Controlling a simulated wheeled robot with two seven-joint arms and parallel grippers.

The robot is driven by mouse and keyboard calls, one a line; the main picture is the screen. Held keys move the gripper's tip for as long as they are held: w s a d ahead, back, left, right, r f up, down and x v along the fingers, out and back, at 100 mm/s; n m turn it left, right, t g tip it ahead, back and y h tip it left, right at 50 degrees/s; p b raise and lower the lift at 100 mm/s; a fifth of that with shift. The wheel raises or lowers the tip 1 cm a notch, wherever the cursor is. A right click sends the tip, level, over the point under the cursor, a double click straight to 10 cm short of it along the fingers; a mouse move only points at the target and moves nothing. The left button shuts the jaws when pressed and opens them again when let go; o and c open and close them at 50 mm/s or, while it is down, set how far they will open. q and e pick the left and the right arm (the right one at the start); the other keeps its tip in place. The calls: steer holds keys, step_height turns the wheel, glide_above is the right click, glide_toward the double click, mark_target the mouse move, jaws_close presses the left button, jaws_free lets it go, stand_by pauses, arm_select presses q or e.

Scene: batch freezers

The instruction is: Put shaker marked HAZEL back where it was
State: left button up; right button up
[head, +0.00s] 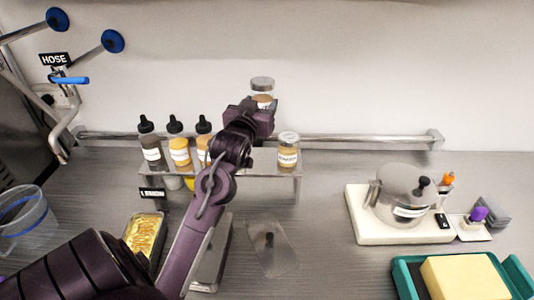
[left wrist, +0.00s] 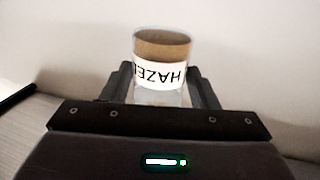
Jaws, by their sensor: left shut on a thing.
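The HAZEL shaker (head: 262,87) is a clear jar with brown contents and a white label. In the left wrist view the shaker (left wrist: 162,60) sits between the fingers, its label reading HAZEL upside down. My left gripper (head: 262,103) is shut on it and holds it up in front of the wall, above the small raised shelf (head: 272,170). The left gripper also shows in the left wrist view (left wrist: 162,88). My arm hides the middle of the shelf. My right gripper is not in view.
Several dark-capped bottles (head: 177,145) stand on the shelf's left part. Another shaker (head: 288,150) stands near its right end. A metal rail (head: 370,137) runs behind. A lidded steel pot (head: 402,190) stands on a white base at right. The counter between shelf and pot is clear.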

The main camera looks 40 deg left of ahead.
arm_select(q)
step_height(320, 180, down, 15)
steer(key=shift+s+f+p, duration=0.1)
steer(key=shift+p, duration=1.15)
steer(key=shift+f, duration=0.35)
steer(key=shift+f, duration=0.1)
steer(key=o, duration=0.7)
steer(key=shift+r, duration=0.2)
steer(key=shift+b+v, duration=1.65)
steer(key=shift+v, duration=4.4)
steer(key=shift+f, duration=0.1)
